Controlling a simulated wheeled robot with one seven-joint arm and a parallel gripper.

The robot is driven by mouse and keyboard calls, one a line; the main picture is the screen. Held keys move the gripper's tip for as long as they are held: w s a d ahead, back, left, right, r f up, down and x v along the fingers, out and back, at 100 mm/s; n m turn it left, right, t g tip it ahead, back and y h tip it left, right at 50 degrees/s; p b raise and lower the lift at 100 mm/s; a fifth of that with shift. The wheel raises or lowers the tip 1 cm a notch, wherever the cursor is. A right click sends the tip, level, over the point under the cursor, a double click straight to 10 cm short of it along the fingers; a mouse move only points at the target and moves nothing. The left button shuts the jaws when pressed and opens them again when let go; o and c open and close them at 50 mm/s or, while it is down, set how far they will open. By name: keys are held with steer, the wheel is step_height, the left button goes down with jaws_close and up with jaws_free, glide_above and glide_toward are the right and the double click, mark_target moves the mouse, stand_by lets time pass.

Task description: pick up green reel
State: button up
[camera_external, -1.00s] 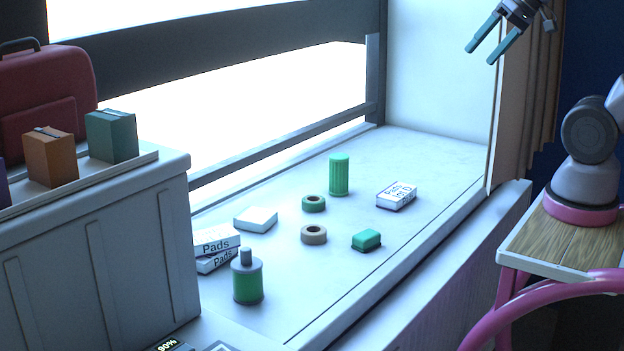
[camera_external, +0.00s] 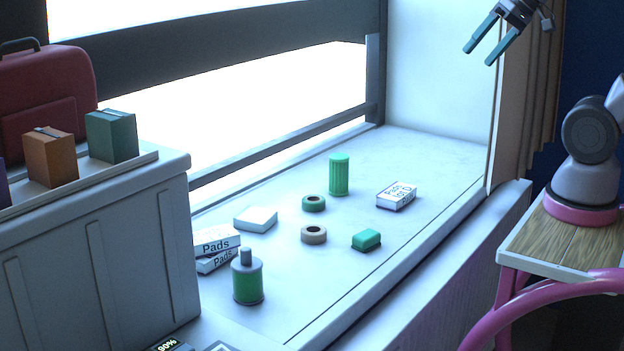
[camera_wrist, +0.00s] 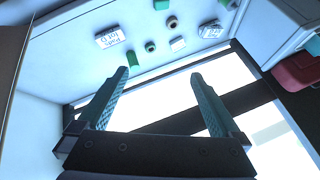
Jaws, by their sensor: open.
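The green reel (camera_external: 314,203) is a small ring lying flat on the white bench top, just in front of a ribbed green cylinder (camera_external: 339,176). It also shows in the wrist view (camera_wrist: 150,46), small and dark, beyond my fingertips. A tan reel (camera_external: 314,235) of similar shape lies nearer the external camera. My gripper (camera_external: 479,56) is open and empty, high at the upper right, well away from the reel. In the wrist view its two teal fingers (camera_wrist: 160,74) are spread wide with nothing between them.
A pads box (camera_external: 397,196) lies to the right, and a green block (camera_external: 366,240) sits nearer the front edge. A white box (camera_external: 256,219), stacked pads boxes (camera_external: 217,248) and a green bottle (camera_external: 247,281) stand left. A dark rail (camera_external: 290,145) runs behind. The bench's far right is clear.

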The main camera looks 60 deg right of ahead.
mark_target(233, 272)
steer(key=w+a+f+m+g+y, duration=0.25)
steer(key=w+a+f+y, duration=0.2)
steer(key=a, duration=0.55)
steer(key=w+a+f+m+g+y, duration=0.1)
steer(key=w+a+f+g+y, duration=0.4)
steer(key=a, duration=0.6)
steer(key=w+a+f+m+g+y, duration=0.1)
steer(key=w+a+f+m+y, duration=0.15)
steer(key=w+a, duration=0.6)
steer(key=w+a+f+m+t, duration=0.2)
steer(key=a+f+m+t, duration=0.1)
steer(key=f, duration=0.6)
steer(key=w+a+f+m+t+y, duration=0.1)
steer(key=w+a+f+m+t, duration=0.2)
steer(key=f, duration=0.6)
steer(key=w+a+f+m+t+y, duration=0.1)
steer(key=w+a+f+m+t, duration=0.2)
steer(key=a+f+m, duration=0.3)
step_height(233, 272, down, 4)
steer(key=shift+r+m, duration=0.15)
steer(key=shift+m, duration=0.15)
steer(key=x, duration=0.7)
steer(key=shift+w+a, duration=0.1)
steer(key=shift+w, duration=0.15)
steer(key=c, duration=1.3)
